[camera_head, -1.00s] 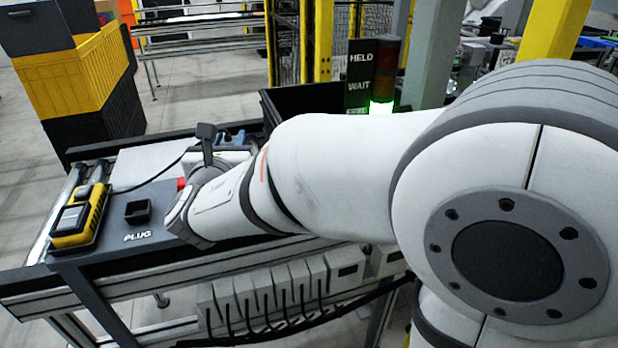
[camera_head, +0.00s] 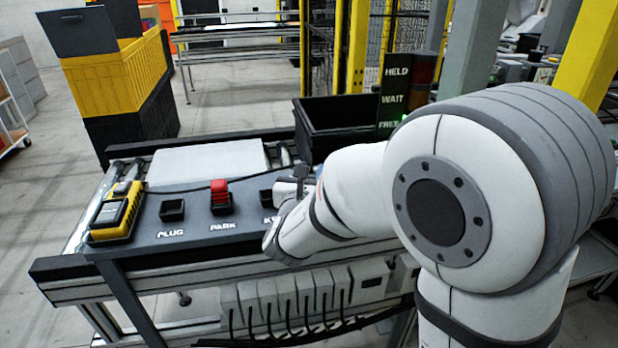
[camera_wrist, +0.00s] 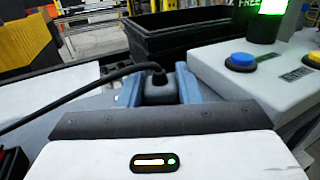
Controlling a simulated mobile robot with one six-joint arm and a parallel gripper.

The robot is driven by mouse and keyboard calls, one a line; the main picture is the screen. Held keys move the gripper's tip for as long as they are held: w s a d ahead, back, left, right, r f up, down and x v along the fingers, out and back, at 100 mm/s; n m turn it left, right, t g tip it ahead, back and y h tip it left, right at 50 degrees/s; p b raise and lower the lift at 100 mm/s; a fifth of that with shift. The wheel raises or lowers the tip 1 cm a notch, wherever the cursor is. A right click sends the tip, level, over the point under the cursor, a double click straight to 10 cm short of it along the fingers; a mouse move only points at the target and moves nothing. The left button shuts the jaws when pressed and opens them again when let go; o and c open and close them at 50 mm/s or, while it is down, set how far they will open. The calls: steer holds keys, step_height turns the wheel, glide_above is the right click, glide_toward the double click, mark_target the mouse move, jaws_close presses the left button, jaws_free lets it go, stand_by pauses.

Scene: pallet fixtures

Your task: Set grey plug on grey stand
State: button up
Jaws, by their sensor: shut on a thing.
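My gripper (camera_wrist: 158,92) shows in the wrist view with its two blue-grey fingers shut on a dark grey plug (camera_wrist: 160,84). A black cable (camera_wrist: 100,78) leaves the plug's top and runs off to the left. In the head view my wrist hides the fingers and plug, at the right part of the grey bench panel. A small dark grey square stand (camera_head: 172,209) marked PLUG is empty, well left of my gripper. Beside it, the PARK stand (camera_head: 222,208) holds a red block (camera_head: 220,190). A third dark stand (camera_head: 267,197), its label partly covered, is next to my wrist.
A yellow and black device (camera_head: 117,212) sits at the panel's left end. A pale flat board (camera_head: 208,160) lies behind the stands. A black bin (camera_head: 335,125) and a HELD/WAIT/FREE sign (camera_head: 394,100) stand behind. A white box with a blue button (camera_wrist: 241,62) is at right.

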steer(key=shift+f, duration=0.5)
steer(key=shift+f, duration=0.2)
steer(key=o, duration=1)
steer(key=shift+r, duration=0.15)
